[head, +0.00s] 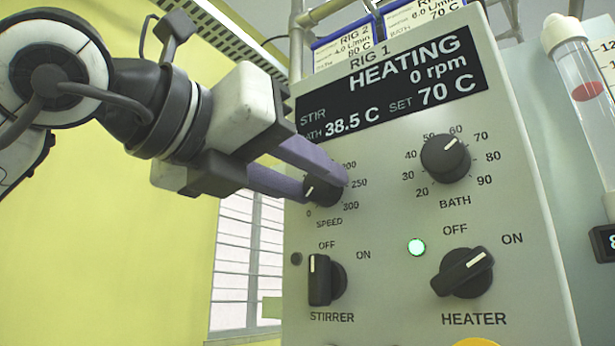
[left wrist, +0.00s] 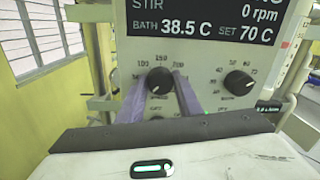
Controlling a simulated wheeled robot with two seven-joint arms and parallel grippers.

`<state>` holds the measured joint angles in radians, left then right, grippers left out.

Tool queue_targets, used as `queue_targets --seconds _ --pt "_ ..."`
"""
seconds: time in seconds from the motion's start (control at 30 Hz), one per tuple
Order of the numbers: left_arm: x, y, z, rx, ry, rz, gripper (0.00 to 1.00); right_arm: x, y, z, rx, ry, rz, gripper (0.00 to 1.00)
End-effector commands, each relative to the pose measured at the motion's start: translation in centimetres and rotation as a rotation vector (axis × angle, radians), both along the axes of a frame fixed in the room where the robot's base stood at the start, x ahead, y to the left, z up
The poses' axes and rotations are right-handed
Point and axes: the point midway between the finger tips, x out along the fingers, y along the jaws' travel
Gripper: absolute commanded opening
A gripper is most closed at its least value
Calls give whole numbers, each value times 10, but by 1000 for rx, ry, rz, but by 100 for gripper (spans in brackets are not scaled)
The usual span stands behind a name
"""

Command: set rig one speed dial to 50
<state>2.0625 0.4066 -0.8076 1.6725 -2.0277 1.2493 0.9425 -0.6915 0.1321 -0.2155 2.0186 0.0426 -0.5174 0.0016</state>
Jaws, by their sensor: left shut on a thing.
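The rig one speed dial (head: 322,193) is a black round knob on the grey panel, left of the bath dial. Its white mark points to the lower left, near the 0 of its scale. My left gripper (head: 325,184) comes in from the left with its purple fingers shut on this dial, one on each side. In the left wrist view the speed dial (left wrist: 160,81) sits between the two fingertips. The fingers hide part of the scale in the head view. The rig one display (head: 392,85) reads HEATING, 0 rpm, bath 38.5 C, set 70 C. My right gripper is not in view.
The bath dial (head: 446,158) points near 60 to 70. The stirrer switch (head: 322,279) points to OFF. The heater switch (head: 463,273) is turned toward ON, with a lit green lamp (head: 416,247) above it. A glass tube (head: 582,90) stands at the right.

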Motion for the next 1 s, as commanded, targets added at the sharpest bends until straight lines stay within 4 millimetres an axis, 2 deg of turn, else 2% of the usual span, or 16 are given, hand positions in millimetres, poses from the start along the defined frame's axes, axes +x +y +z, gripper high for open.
queue_targets --seconds 0.37,1.0 --pt "-1 0 1 86 -62 -1 9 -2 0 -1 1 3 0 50" --pt "-2 -1 2 493 -359 -2 10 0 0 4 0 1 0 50"
